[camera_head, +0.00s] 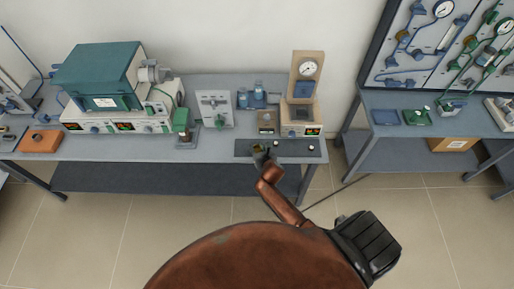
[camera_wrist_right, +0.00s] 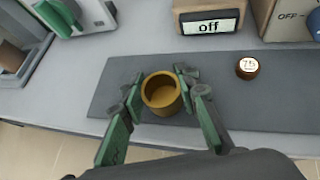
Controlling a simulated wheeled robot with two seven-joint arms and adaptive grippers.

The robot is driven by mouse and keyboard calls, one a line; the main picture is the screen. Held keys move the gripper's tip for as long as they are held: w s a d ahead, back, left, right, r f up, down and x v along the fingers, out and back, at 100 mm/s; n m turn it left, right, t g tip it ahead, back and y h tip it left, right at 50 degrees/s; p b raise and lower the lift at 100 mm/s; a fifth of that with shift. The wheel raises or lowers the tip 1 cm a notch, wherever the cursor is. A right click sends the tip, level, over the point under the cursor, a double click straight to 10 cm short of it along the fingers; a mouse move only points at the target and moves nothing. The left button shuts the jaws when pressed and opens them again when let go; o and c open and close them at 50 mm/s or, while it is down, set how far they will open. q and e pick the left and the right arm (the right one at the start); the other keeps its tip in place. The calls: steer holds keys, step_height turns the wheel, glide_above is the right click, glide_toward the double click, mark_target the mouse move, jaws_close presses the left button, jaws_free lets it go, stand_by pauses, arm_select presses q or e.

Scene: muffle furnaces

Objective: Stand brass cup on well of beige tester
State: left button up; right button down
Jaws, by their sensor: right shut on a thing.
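The brass cup (camera_wrist_right: 161,92) is between the two green-padded fingers of my right gripper (camera_wrist_right: 160,88), which is shut on it. The cup is upright, with its empty inside facing the wrist camera. It also shows small in the head view (camera_head: 257,148), over the front of the dark mat, with my right gripper (camera_head: 262,156) at it. I cannot tell whether it touches the mat. The beige tester (camera_head: 302,115), with a round dial on its tall back, stands behind the mat, to the right of the cup. Its well is not clear to make out. My left gripper is out of view.
The dark mat (camera_wrist_right: 285,90) holds a small round weight (camera_wrist_right: 247,67) right of the cup. A teal furnace (camera_head: 100,75) is at the left. A second bench (camera_head: 440,105) stands right, across a gap.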

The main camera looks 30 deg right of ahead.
steer(key=shift+f, duration=0.2)
steer(key=c, duration=1.5)
jaws_free()
steer(key=shift+r, duration=0.15)
steer(key=shift+s+r, duration=0.2)
steer(key=shift+s, duration=0.1)
steer(key=p+v, duration=0.2)
steer(key=v, duration=0.9)
steer(key=shift+s+a, duration=0.1)
steer(key=shift+s, duration=0.05)
